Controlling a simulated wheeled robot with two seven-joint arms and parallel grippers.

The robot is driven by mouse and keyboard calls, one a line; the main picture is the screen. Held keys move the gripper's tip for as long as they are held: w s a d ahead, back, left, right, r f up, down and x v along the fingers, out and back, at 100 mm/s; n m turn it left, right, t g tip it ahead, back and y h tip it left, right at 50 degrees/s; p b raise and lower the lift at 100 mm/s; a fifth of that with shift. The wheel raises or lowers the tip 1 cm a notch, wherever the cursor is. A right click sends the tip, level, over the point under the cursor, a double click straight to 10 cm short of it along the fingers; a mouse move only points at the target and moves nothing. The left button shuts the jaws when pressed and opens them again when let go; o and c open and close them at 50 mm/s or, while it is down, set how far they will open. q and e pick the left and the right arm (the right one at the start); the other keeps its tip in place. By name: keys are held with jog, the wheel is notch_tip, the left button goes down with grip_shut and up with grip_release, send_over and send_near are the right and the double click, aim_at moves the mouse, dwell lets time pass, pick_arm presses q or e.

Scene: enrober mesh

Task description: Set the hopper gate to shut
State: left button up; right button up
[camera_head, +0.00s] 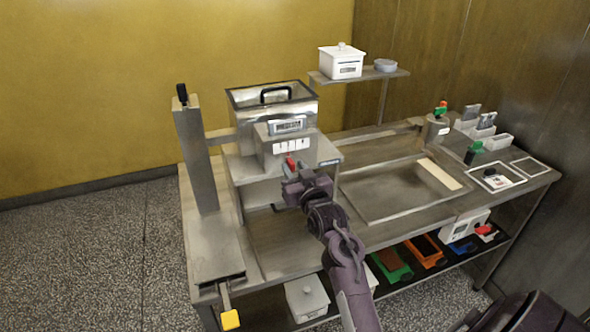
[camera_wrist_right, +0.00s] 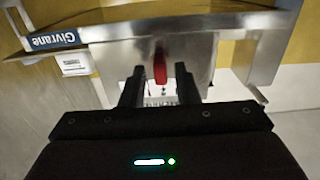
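The hopper (camera_head: 245,118) is a steel box with a clear lid and a black handle, on the machine at the left of the bench. A red gate lever (camera_head: 291,162) hangs on its front, below a white marked plate (camera_head: 291,146). The lever also shows in the right wrist view (camera_wrist_right: 160,68). My right gripper (camera_head: 290,178) is at the hopper front, just below the lever. In the wrist view its two fingers (camera_wrist_right: 159,85) are apart, one on each side of the lever, with gaps visible. My left gripper is not in view.
A tall steel column (camera_head: 196,155) with a black knob stands left of the hopper. A yellow-ended handle (camera_head: 230,319) sticks out at the front. A shelf (camera_head: 350,78) holds a white box (camera_head: 341,62). A recessed tray (camera_head: 385,190) lies right of the machine.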

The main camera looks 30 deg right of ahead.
aim_at(304, 156)
grip_shut()
jog(key=d, duration=0.2)
jog(key=s+d, duration=0.1)
jog(key=d, duration=0.1)
jog(key=shift+d, duration=0.15)
jog(key=shift+c, duration=0.5)
grip_release()
jog(key=o, duration=0.3)
jog(key=shift+d, duration=0.1)
